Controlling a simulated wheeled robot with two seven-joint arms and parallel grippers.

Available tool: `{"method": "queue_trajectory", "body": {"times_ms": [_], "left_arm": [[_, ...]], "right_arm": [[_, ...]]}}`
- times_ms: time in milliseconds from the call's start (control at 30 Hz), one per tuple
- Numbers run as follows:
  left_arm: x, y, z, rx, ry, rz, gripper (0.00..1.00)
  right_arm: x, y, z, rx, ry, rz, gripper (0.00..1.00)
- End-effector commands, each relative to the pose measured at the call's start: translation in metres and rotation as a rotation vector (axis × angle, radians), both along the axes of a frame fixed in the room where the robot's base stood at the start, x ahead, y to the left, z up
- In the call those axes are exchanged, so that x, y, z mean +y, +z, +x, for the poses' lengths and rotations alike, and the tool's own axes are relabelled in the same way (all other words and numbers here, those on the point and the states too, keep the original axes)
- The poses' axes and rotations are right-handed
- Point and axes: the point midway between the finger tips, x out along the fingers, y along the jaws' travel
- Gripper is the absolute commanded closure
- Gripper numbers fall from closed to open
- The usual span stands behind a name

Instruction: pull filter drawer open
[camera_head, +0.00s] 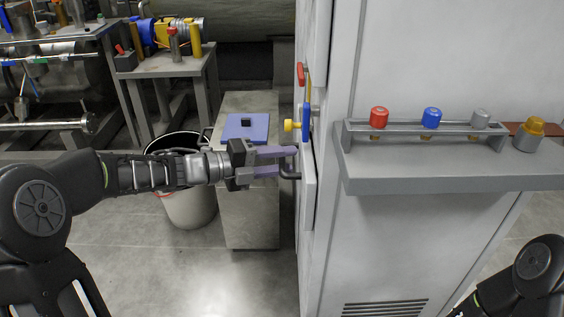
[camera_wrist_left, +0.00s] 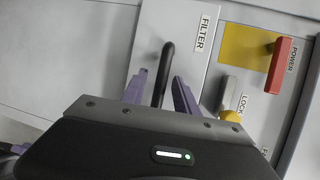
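The filter drawer is a white panel labelled FILTER (camera_wrist_left: 180,30) on the cabinet's side face; in the head view its front (camera_head: 308,180) shows edge-on. Its dark bar handle (camera_wrist_left: 164,72) stands out from the panel, and in the head view it shows as a dark hook (camera_head: 290,176). My left gripper (camera_wrist_left: 158,92) is open, with its purple fingers on either side of the handle. It also shows in the head view (camera_head: 292,160), reaching right to the cabinet face. I cannot tell whether a finger touches the handle. My right gripper is out of view.
A red POWER lever (camera_wrist_left: 281,62), a grey LOCK lever (camera_wrist_left: 229,92) and a yellow knob (camera_head: 290,126) sit close beside the drawer. A shelf (camera_head: 450,178) with coloured-cap vials juts from the cabinet. A low grey cabinet (camera_head: 252,210) and a white bin (camera_head: 190,205) stand behind my left arm.

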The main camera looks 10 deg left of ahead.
Motion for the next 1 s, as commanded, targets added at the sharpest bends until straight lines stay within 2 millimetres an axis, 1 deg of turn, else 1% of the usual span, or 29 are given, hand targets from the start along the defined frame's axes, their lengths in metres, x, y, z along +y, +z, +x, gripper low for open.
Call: {"method": "queue_trajectory", "body": {"times_ms": [167, 600, 1000], "left_arm": [[0.0002, 0.0003, 0.0001, 0.000, 0.000, 0.000, 0.64], [0.0006, 0.0002, -0.0001, 0.000, 0.001, 0.000, 0.99], [0.0007, 0.0000, -0.0001, 0.000, 0.001, 0.001, 1.00]], "right_arm": [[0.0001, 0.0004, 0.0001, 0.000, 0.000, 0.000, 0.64], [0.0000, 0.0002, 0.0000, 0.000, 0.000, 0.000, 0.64], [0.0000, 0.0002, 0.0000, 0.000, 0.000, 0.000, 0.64]]}}
